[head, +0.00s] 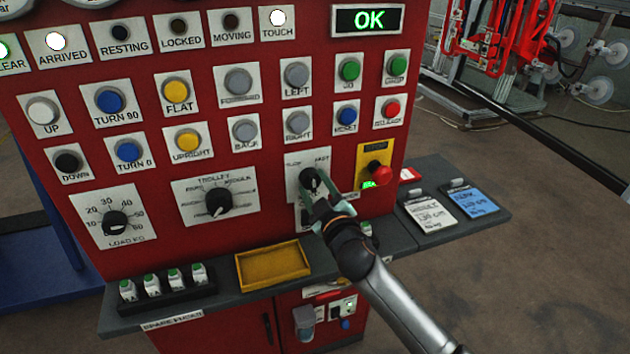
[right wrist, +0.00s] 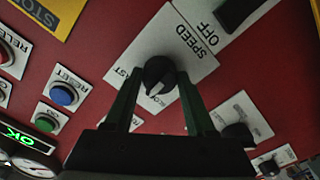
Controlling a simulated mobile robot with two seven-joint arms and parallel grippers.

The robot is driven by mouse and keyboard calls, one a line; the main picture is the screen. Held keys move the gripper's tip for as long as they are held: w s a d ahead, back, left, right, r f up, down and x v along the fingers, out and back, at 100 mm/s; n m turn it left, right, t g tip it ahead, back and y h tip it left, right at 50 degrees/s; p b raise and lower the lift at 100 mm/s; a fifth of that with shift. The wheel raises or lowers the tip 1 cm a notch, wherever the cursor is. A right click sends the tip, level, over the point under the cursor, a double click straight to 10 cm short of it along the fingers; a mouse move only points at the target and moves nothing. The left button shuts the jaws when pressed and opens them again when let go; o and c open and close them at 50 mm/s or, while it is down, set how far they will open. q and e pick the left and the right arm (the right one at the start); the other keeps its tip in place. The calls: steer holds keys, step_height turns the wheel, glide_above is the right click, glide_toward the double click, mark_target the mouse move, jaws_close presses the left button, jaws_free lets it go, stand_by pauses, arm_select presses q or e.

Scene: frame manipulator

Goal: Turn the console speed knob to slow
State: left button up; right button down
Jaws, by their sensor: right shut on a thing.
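The speed knob (head: 309,178) is a black dial on a white plate at the lower right of the red console, marked slow at left and fast at right. My right gripper (head: 317,194) reaches it from below right, and its green fingers cover part of the plate. In the right wrist view the knob (right wrist: 160,73) sits between the two fingertips, which are shut on its sides. My left gripper is not in view.
The trolley knob (head: 217,203) is left of the speed plate. A red stop button (head: 381,174) on a yellow plate is close at right. A grey shelf (head: 225,296) juts out below, with a yellow tray (head: 241,267) and cards (head: 431,213) on it. A green OK display (head: 368,19) is lit above.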

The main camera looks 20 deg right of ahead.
steer(key=n+p, duration=0.1)
steer(key=n, duration=0.2)
steer(key=shift+r+n, duration=0.1)
steer(key=shift+n, duration=0.2)
steer(key=shift+n+p, duration=0.6)
steer(key=shift+n, duration=0.6)
steer(key=shift+c, duration=1.2)
jaws_free()
steer(key=s, duration=1.2)
steer(key=shift+s+d+b, duration=0.25)
steer(key=shift+b, duration=0.1)
